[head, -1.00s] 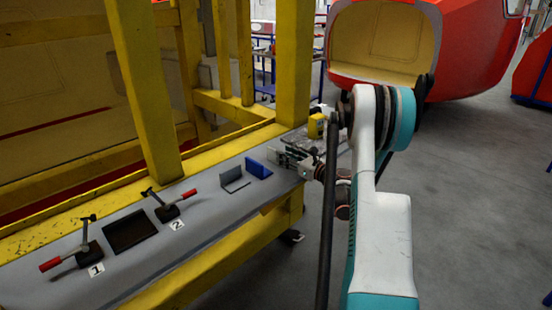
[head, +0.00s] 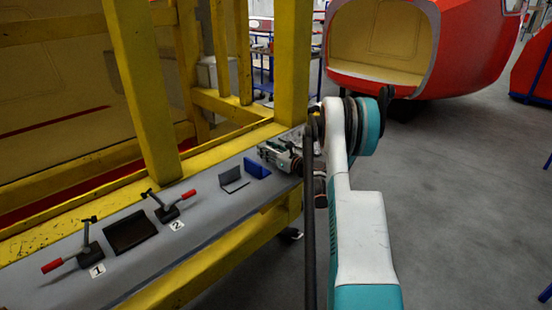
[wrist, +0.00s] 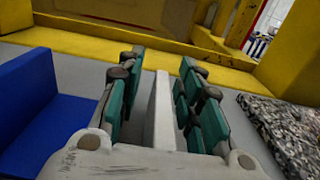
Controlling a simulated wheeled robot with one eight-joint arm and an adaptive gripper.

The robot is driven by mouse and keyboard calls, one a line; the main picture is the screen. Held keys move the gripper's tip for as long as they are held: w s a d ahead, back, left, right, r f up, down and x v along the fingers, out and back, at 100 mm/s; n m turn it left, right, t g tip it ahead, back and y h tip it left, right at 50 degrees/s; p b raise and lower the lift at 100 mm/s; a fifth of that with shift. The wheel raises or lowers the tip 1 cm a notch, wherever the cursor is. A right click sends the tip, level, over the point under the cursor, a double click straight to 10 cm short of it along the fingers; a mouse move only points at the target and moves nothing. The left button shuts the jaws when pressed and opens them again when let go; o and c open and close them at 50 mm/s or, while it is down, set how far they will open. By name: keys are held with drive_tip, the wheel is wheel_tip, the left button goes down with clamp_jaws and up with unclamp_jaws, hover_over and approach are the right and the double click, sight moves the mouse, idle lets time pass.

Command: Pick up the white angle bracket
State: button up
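The white angle bracket (wrist: 161,110) shows in the wrist view as a pale upright plate between the fingers of my gripper (wrist: 160,100). The green-padded fingers are spread on either side of it. A gap shows on the left finger's side; the right finger is very near the plate, and I cannot tell whether it touches. The bracket's lower part is hidden by the gripper body. In the head view my gripper (head: 277,154) is over the bench at the right of the blue bracket, and I cannot make out the white bracket there.
A blue bracket (wrist: 38,110) stands close on the left, also seen in the head view (head: 257,168). A dark grey bracket (head: 234,180) stands left of it. A speckled block (wrist: 285,125) lies to the right. Yellow frame posts (head: 292,65) rise behind the grey bench (head: 215,210).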

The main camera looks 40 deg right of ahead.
clamp_jaws()
drive_tip(key=shift+r, duration=0.15)
